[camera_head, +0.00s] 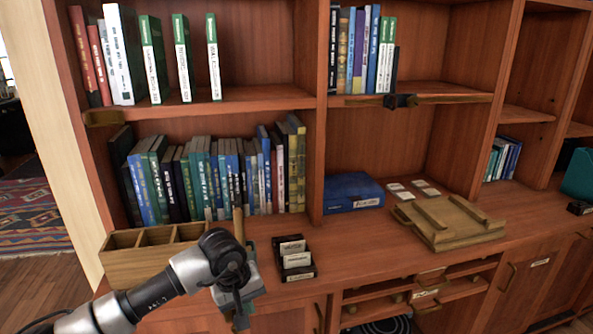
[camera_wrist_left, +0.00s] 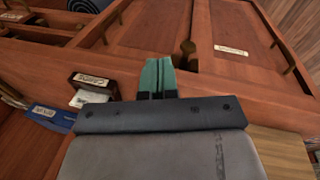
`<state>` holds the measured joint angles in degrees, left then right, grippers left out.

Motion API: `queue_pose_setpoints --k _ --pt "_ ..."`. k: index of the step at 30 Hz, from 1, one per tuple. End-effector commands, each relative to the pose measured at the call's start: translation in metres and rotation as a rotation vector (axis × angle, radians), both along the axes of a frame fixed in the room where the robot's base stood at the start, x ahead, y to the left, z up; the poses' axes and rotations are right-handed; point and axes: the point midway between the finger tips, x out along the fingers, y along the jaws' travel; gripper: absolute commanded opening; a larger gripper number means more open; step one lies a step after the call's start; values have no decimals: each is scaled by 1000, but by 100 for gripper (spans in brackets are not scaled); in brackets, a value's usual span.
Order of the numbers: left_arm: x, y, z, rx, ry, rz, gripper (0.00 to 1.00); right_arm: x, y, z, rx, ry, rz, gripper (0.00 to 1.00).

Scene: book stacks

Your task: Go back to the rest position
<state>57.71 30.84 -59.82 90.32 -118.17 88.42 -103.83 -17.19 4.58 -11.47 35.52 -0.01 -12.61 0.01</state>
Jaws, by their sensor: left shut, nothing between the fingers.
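My left gripper (camera_head: 240,312) is at the front edge of the bookcase counter, just right of a wooden compartment box (camera_head: 135,267). Its arm comes in from the lower left, and the fingers point down. In the left wrist view its two teal fingers (camera_wrist_left: 157,78) are together with nothing between them, in front of the cabinet doors. It holds no book. My right gripper is not in view.
A black card holder (camera_head: 297,262) stands close to the right of my left gripper. A blue box (camera_head: 352,192) and a wooden stand (camera_head: 450,222) are farther right on the counter. A drawer compartment is open below.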

Motion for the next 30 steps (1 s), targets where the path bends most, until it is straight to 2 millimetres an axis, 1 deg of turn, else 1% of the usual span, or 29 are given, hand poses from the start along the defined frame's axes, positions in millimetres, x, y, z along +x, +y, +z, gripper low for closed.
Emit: queue_pose_setpoints --k 1,2,3,4,5,6,8,9,11,12,14,15,16,17,18,20,21,23,24,26,27,29,30 --pt "-9 -19 -19 -149 103 100 0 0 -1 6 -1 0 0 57" --pt "-13 -31 -29 -251 170 179 0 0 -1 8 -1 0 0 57" --pt "-18 -46 -40 -392 272 299 0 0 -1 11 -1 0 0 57" --pt "-21 -57 -48 -496 357 401 0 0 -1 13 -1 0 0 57" --pt "-22 -66 -54 -598 443 510 0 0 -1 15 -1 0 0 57" --pt "-24 -76 -63 -726 564 663 0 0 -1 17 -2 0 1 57" --pt "-23 -84 -77 -904 754 912 0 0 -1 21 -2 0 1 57" --pt "-21 -86 -89 -1012 886 1090 0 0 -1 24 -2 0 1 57" --pt "-18 -80 -110 -1161 1087 1374 0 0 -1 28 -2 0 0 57" --pt "-17 -71 -129 -1248 1222 1576 0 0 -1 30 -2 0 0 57" --pt "-21 -52 -165 -1366 1423 1896 0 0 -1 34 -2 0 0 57" --pt "-28 -37 -191 -1432 1546 2112 0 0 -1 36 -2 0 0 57" --pt "-35 -26 -210 1469 -1619 -2249 0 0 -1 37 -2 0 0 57" --pt "-43 -15 -228 1365 -1532 -2169 0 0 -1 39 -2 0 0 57" --pt "-56 -1 -252 1242 -1423 -2067 0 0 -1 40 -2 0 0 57" --pt "-80 18 -286 1085 -1271 -1921 0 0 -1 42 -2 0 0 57" --pt "-99 30 -308 992 -1173 -1828 0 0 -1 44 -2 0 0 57" --pt "-131 46 -338 867 -1033 -1693 0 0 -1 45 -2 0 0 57" --pt "-154 56 -357 794 -942 -1607 0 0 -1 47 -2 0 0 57" --pt "-190 68 -382 692 -811 -1479 0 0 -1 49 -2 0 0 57" --pt "-216 76 -397 632 -725 -1395 0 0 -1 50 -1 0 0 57" --pt "-257 85 -417 548 -600 -1274 0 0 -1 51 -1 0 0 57" --pt "-285 90 -428 497 -518 -1193 0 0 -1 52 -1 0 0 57"
